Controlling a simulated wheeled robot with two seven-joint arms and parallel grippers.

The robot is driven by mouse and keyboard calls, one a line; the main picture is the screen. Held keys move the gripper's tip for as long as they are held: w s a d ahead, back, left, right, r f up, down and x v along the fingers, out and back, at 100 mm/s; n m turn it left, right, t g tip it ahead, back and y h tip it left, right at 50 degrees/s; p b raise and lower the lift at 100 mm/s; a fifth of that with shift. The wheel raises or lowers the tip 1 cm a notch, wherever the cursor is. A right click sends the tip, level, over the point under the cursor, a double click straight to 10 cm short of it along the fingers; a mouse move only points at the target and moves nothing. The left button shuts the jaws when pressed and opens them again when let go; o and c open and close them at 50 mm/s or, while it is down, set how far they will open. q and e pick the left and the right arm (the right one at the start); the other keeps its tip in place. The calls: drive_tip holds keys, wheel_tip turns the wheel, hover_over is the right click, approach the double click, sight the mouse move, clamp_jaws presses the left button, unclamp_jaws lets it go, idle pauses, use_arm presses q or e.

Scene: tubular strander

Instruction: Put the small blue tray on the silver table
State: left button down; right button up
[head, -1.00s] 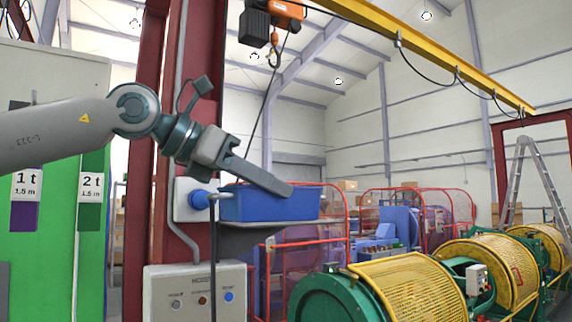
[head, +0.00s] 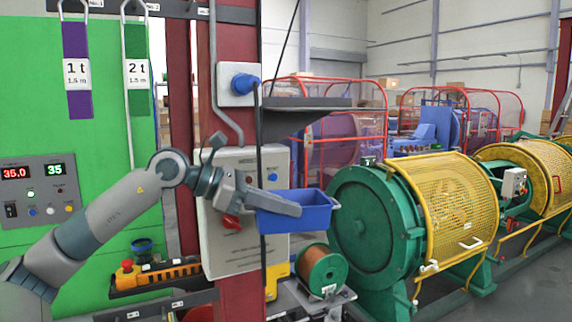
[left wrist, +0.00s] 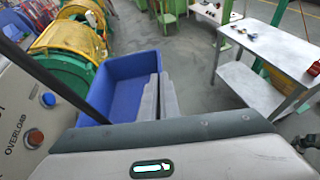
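The small blue tray (head: 312,216) hangs upright in the air in front of the grey control box, below and clear of the dark wall shelf. My left gripper (head: 298,209) is shut on the tray's near side wall. In the left wrist view the tray (left wrist: 118,75) looks empty, and the two grey fingers (left wrist: 159,97) lie close together at its right wall. A pale silver-grey two-level table (left wrist: 233,77) stands at the right of the left wrist view, apart from the tray, with small items on its top. My right gripper is in neither view.
The dark shelf (head: 310,104) above the tray is bare. A control box (head: 222,238) on the red column and a hanging black cable are close to the tray. A copper spool (head: 322,268) sits below it. The green and yellow strander (head: 375,225) stands to the right.

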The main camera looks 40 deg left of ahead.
use_arm(q)
drive_tip(key=s+d+f+m+g+h, duration=0.1)
drive_tip(key=d+f, duration=0.3)
drive_tip(key=f, duration=0.7)
drive_tip(key=d+f+m+g+h, duration=0.1)
drive_tip(key=d+f, duration=0.2)
drive_tip(key=f, duration=0.9)
drive_tip(key=s+d+f, duration=0.1)
drive_tip(key=d+f, duration=0.4)
drive_tip(key=d, duration=0.3)
drive_tip(key=s+d+f+m+h+b, duration=0.1)
drive_tip(key=s+d+f, duration=0.1)
drive_tip(key=d+f, duration=0.3)
drive_tip(key=d, duration=0.3)
drive_tip(key=shift+m+g, duration=0.3)
drive_tip(key=shift+g, duration=0.1)
drive_tip(key=shift+d, duration=0.1)
